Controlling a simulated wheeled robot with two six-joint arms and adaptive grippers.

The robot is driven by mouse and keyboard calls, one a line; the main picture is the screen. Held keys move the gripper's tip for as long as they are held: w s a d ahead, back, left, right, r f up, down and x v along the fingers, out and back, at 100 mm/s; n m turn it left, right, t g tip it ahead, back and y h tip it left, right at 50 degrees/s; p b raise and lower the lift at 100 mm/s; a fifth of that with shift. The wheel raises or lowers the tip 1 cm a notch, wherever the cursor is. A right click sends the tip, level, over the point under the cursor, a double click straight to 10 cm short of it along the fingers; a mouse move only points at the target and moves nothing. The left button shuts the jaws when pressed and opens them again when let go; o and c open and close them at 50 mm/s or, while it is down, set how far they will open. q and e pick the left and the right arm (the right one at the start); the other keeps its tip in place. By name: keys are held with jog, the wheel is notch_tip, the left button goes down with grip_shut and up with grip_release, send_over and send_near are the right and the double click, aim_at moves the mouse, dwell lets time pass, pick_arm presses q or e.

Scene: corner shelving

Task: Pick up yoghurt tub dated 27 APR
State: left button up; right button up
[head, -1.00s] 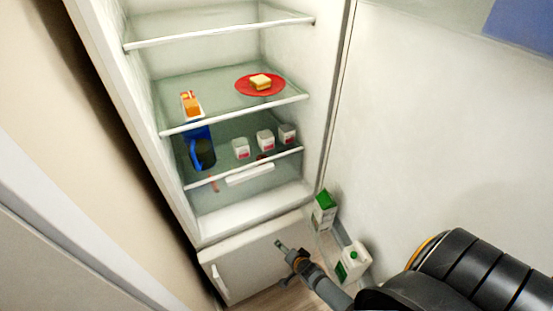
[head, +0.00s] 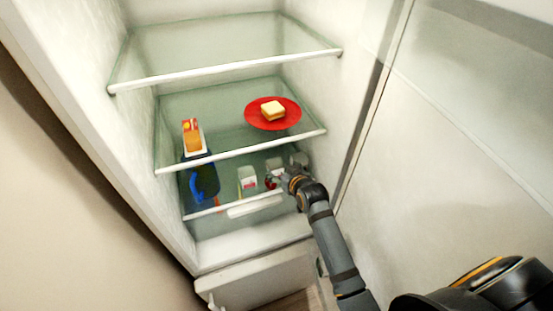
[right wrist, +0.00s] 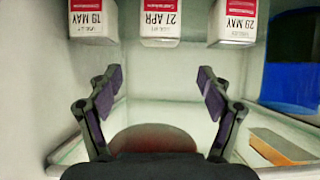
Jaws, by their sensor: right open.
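The yoghurt tub dated 27 APR (right wrist: 160,22) is the middle one of three white tubs in the right wrist view, where it appears upside down. In the head view it is the middle tub (head: 274,164), partly hidden by my right gripper (head: 273,179). In the wrist view my right gripper (right wrist: 161,82) is open and empty. Its fingers are on either side of the line to the 27 APR tub, apart from it. The 19 MAY tub (right wrist: 93,20) is at left and the 29 MAY tub (right wrist: 235,20) at right. My left gripper is not in view.
A blue jug (head: 205,183) stands left of the tubs on the same shelf, also in the wrist view (right wrist: 290,70). The glass shelf above (head: 225,140) holds a red plate (head: 257,120) with a sandwich (head: 273,110) and a carton (head: 193,136). The fridge's right wall (head: 335,110) is near my arm.

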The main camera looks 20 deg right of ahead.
aim_at(276, 165)
jog(key=shift+w+d+f+b, duration=0.25)
jog(key=shift+w+f+b, duration=0.3)
jog(key=shift+w+f, duration=0.5)
jog(key=shift+b+x, duration=0.3)
jog(key=shift+x, duration=0.8)
jog(key=shift+w+a+b, duration=0.15)
jog(key=shift+w+b, duration=0.1)
jog(key=shift+b, duration=0.1)
jog(key=w+f+b, duration=0.1)
jog(key=b, duration=0.1)
jog(key=w+f+b, duration=0.2)
jog(key=b, duration=0.1)
jog(key=shift+a+b, duration=0.2)
jog(key=shift+b, duration=0.15)
jog(key=shift+w, duration=0.45)
jog(key=shift+s+r, duration=0.2)
jog(key=shift+r, duration=0.05)
jog(key=shift+c, duration=1.2)
jog(key=c, duration=1.1)
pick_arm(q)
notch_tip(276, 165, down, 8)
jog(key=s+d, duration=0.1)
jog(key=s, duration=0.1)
pick_arm(e)
jog(key=shift+o, duration=0.2)
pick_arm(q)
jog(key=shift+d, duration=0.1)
